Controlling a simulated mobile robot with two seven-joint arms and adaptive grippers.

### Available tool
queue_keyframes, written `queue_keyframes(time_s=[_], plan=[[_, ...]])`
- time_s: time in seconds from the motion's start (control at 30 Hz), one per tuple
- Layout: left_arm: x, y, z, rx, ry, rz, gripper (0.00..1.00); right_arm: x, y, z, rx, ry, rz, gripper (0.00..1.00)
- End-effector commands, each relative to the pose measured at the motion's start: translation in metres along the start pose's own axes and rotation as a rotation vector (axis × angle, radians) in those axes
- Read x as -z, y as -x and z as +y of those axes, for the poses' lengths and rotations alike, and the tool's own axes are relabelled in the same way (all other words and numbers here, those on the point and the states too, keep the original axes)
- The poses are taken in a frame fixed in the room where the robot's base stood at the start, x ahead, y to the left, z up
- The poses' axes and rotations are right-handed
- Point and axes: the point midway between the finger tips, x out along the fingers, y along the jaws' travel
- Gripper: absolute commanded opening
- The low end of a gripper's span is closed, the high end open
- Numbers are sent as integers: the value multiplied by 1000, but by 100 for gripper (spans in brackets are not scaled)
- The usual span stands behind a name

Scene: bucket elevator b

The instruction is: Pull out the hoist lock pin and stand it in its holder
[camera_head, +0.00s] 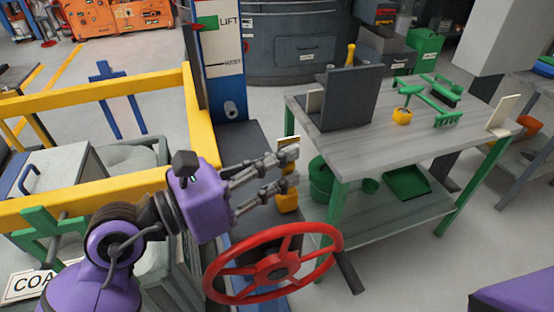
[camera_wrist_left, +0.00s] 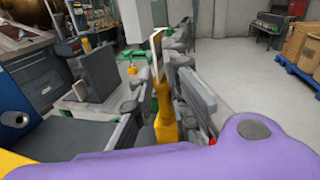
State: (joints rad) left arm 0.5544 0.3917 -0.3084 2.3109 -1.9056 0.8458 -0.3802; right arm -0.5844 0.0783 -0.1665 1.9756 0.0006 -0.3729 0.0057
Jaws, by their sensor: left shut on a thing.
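My left gripper (camera_head: 287,167) is shut on a yellow thing (camera_head: 287,203), which looks like the hoist lock pin. It is held above and behind the red handwheel, left of the workbench. In the left wrist view the yellow pin (camera_wrist_left: 165,115) stands roughly upright between the fingers; the fingers and wrist hide part of it. The blue post (camera_head: 225,70) carries a LIFT placard (camera_head: 218,50) and a short grey cylinder (camera_head: 231,109). I cannot tell which thing is the pin's holder. My right gripper is out of view.
The red handwheel (camera_head: 314,265) is just below the gripper. Yellow rails (camera_head: 95,98) stand at left.

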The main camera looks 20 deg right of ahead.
Motion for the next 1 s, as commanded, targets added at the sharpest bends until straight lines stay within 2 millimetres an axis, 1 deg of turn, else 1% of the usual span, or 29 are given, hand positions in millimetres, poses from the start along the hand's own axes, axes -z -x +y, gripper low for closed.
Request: queue_keyframes(time_s=[0.07, 0.1, 0.23, 0.63, 0.73, 0.87, 1.0], plan=[[3, 0, 0, 0, 1, 0, 0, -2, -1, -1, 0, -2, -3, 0], [2, 0, 0, 0, 0, 0, 18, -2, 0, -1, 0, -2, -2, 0], [1, 0, 0, 0, 0, 0, 35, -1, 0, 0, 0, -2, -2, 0], [2, 0, 0, 0, 0, 1, 36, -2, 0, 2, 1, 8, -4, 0], [2, 4, 0, 0, 1, 1, 36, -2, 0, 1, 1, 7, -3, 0], [3, 22, 1, -3, 1, 4, 36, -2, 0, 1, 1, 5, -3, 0], [3, 52, 1, -4, 0, 6, 36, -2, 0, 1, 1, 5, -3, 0]])
